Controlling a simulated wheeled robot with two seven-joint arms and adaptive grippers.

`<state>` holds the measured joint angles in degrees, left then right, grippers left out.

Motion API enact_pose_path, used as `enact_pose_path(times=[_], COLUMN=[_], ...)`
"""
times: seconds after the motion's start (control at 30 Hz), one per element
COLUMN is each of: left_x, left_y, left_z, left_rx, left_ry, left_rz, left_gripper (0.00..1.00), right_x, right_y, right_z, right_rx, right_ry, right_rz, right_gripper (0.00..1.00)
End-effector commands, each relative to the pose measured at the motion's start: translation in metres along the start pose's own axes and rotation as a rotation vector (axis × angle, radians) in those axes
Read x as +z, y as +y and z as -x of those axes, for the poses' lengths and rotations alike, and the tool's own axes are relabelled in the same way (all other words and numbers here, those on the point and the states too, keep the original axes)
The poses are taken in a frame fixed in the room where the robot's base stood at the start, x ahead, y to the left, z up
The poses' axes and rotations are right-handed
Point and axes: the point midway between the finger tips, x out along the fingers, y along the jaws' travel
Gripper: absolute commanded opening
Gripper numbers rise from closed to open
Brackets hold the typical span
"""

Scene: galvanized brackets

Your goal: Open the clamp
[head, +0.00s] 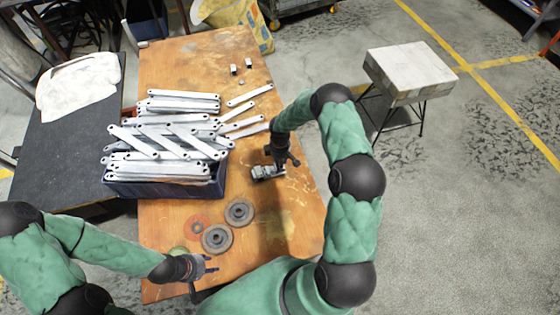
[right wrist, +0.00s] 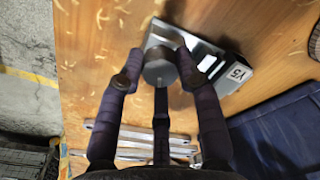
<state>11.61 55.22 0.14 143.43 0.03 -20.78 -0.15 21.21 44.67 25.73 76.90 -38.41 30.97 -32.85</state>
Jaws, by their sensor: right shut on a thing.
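The clamp (head: 265,172) is a small grey metal device lying on the wooden table, to the right of the crate. My right gripper (head: 287,160) is at the clamp's right end. Its fingers (right wrist: 158,75) are shut around a round grey knob (right wrist: 159,66) on the clamp. My left gripper (head: 212,264) is near the table's front edge, away from the clamp. Its fingers stand apart with nothing between them.
A dark blue crate (head: 150,190) heaped with galvanized brackets stands left of the clamp. Several loose brackets (head: 240,124) lie beyond it. Two grey discs (head: 239,211) and an orange ring (head: 197,224) lie nearer. The table's right side is mostly clear.

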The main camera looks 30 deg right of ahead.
Motion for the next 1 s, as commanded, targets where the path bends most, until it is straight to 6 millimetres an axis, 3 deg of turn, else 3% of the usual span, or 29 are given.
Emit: enact_pose_path(times=[1.0], left_x=[0.001], left_y=[0.011], left_z=[0.029], left_rx=[0.000], left_ry=[0.000], left_rz=[0.000], left_gripper=[0.40], right_x=[0.000], right_y=[0.000], right_z=[0.000], right_rx=[0.000], right_ry=[0.000], right_rz=[1.201], right_gripper=[0.02])
